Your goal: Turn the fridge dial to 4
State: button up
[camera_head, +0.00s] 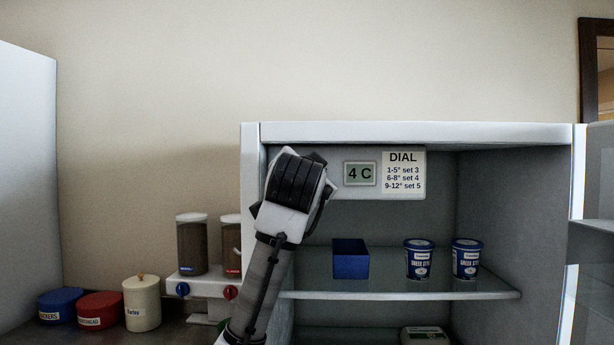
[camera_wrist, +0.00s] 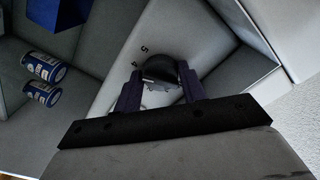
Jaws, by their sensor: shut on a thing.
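The fridge dial (camera_wrist: 160,66) is a dark round knob on a pale panel in the wrist view. My gripper (camera_wrist: 163,78) is shut on it, one finger on each side. A "5" and what looks like a "4" are printed beside the dial; its pointer setting cannot be read. In the head view my arm's end (camera_head: 290,195) covers the dial. The fridge display (camera_head: 360,174) reads "4 C". The dial card (camera_head: 403,172) reads 1-5° set 3, 6-8° set 4, 9-12° set 5.
The fridge is open. Its glass shelf (camera_head: 390,287) holds a blue box (camera_head: 350,262) and two blue-and-white tubs (camera_head: 419,260) (camera_head: 466,260). Left of the fridge are dispensers (camera_head: 191,245) and blue, red and cream canisters (camera_head: 142,305). The fridge door (camera_head: 595,245) stands at right.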

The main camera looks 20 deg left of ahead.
jog(key=o, duration=1)
jog(key=shift+c, duration=0.2)
jog(key=b+v, duration=0.6)
jog(key=v, duration=0.8)
jog(key=shift+w, duration=0.15)
